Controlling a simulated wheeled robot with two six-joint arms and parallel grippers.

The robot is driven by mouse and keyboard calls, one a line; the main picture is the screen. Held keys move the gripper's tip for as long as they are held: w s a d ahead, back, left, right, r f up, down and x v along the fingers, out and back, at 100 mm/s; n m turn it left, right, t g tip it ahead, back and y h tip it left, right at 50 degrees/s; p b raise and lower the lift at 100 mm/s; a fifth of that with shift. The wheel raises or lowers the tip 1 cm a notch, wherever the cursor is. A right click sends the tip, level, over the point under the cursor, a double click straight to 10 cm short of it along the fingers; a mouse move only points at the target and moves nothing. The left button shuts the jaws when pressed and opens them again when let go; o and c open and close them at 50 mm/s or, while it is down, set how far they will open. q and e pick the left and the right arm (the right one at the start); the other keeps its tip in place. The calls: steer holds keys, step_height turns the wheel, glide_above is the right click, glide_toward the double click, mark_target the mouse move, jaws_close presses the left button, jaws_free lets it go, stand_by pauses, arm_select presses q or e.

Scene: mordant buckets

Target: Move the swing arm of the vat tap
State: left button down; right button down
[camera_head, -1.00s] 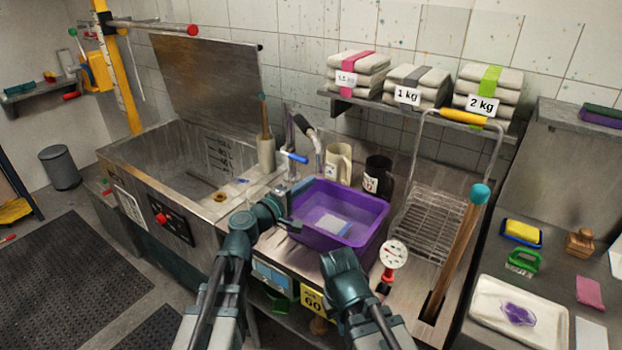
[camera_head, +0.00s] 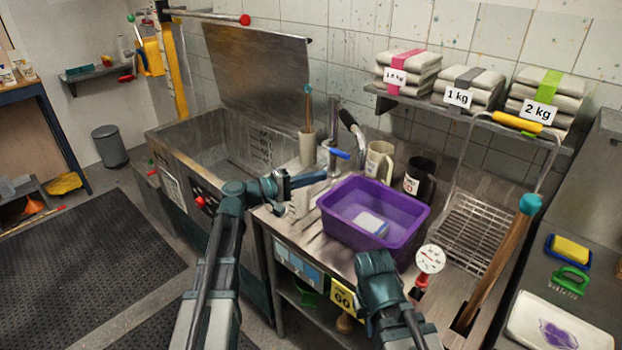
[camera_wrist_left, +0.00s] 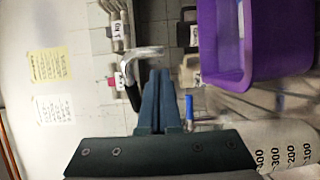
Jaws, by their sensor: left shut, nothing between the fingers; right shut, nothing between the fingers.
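The vat tap (camera_head: 334,125) is a grey metal post with a blue lever (camera_head: 341,153), behind the purple tub. Its swing arm (camera_head: 350,125) appears as a bent metal pipe with a black grip, slanting right of the post. In the left wrist view the bent pipe (camera_wrist_left: 146,52) and black grip lie just beyond and left of my fingers. My left gripper (camera_head: 322,176) is shut and empty in front of the tap, left of the tub; contact with the arm cannot be told. My right gripper (camera_head: 374,262) is shut in front of the tub.
The purple tub (camera_head: 345,215) stands on the counter close to both grippers. A beige jug (camera_head: 379,160) and a dark jug (camera_head: 420,178) stand behind it. A pot with a brush (camera_head: 307,148) is left of the tap. The open steel vat (camera_head: 190,145) lies further left.

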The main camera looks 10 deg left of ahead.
arm_select(q)
steer(key=x, duration=0.9)
steer(key=shift+w+d, duration=0.1)
steer(key=w+d+n+t+y, duration=0.2)
steer(key=w+d+t+y, duration=0.1)
steer(key=d, duration=0.6)
steer(key=shift+w+d+n, duration=0.3)
steer(key=shift+w+n, duration=0.1)
steer(key=shift+w, duration=0.25)
glide_toward(357, 167)
steer(key=d, duration=0.2)
steer(key=s+d, duration=0.1)
steer(key=d, duration=0.2)
steer(key=shift+s+d+f, duration=0.1)
steer(key=shift+s+d, duration=0.15)
